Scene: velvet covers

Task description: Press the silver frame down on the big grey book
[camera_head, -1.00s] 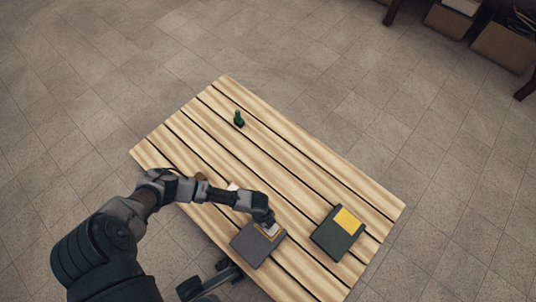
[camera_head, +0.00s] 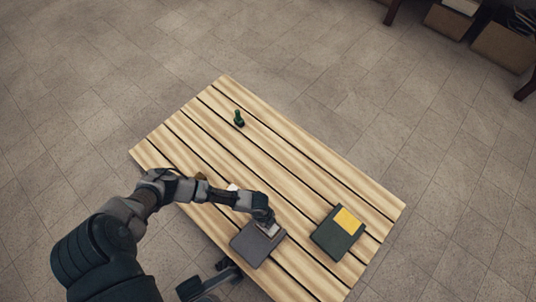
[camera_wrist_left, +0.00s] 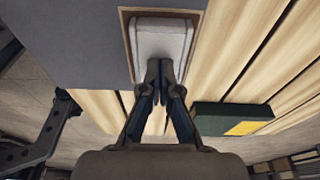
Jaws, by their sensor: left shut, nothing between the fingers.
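The big grey book (camera_head: 257,245) lies flat near the table's front edge. It fills the upper left of the left wrist view (camera_wrist_left: 75,35). The silver frame (camera_wrist_left: 160,40) shows there as a pale silver block inside a thin brown rim, at the book's edge. In the head view it is mostly hidden under my left gripper (camera_head: 267,227). My left gripper (camera_wrist_left: 160,68) is shut and empty, pointing down with its tips at the silver block's near edge. Contact looks likely but is hard to tell. Dark parts of mine, perhaps the right gripper (camera_head: 205,284), show beside the table; their jaws are unclear.
A dark green book with a yellow patch (camera_head: 338,233) lies to the right of the grey book. A small green object (camera_head: 239,118) stands near the far edge. A small white item (camera_head: 232,187) is partly behind my left arm. The table's middle is largely clear.

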